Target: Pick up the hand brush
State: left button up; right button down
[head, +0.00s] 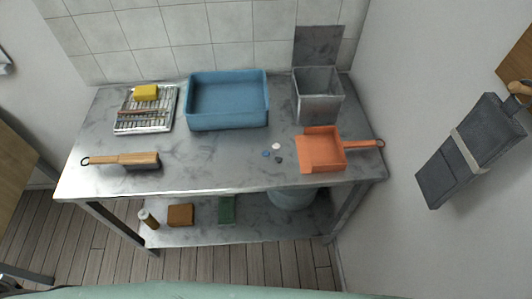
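The hand brush (125,159) lies on the metal table near its front left. It has a light wooden handle with a dark ring at the left end and dark bristles under the right part. Nothing touches or covers it. Neither of my grippers shows in the head view.
The metal table (215,165) also bears a blue basin (228,123), a rack (130,122) with a yellow sponge (146,92), a grey bin (318,108), an orange dustpan (320,150) and small pebbles (276,146). The front middle is clear. A tiled wall stands behind.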

aim_at(141, 161)
jog(key=k+j, duration=0.1)
jog(key=j, duration=0.4)
jog(key=k+j+z, duration=0.1)
jog(key=j, duration=0.35)
jog(key=k+j, duration=0.1)
jog(key=j, duration=0.4)
jog(key=i+z, duration=0.05)
